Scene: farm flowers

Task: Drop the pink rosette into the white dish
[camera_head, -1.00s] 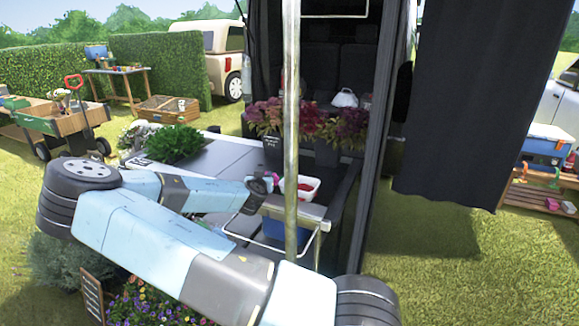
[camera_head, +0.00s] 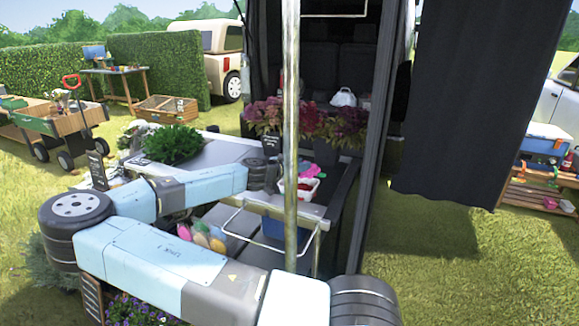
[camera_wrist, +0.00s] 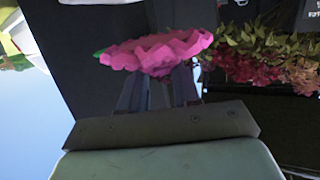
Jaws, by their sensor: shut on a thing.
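The pink rosette (camera_head: 309,172) is at the tip of my gripper. In the wrist view the rosette (camera_wrist: 155,50) fills the space ahead of the dark fingers (camera_wrist: 160,90), which are shut on it. A bit of green shows at its left edge. In the head view my gripper (camera_head: 286,173) is partly hidden behind the metal pole. The white dish (camera_head: 305,195) sits on the dark stall table with something red in it. The rosette appears over or just behind the dish; its height above it is hard to tell. The dish does not show clearly in the wrist view.
The metal pole (camera_head: 290,120) stands upright in front of the dish. Potted dark red flowers (camera_head: 325,125) stand behind the table. A green leafy plant (camera_head: 174,144) is on the table's left. A blue crate (camera_head: 275,229) is below the dish.

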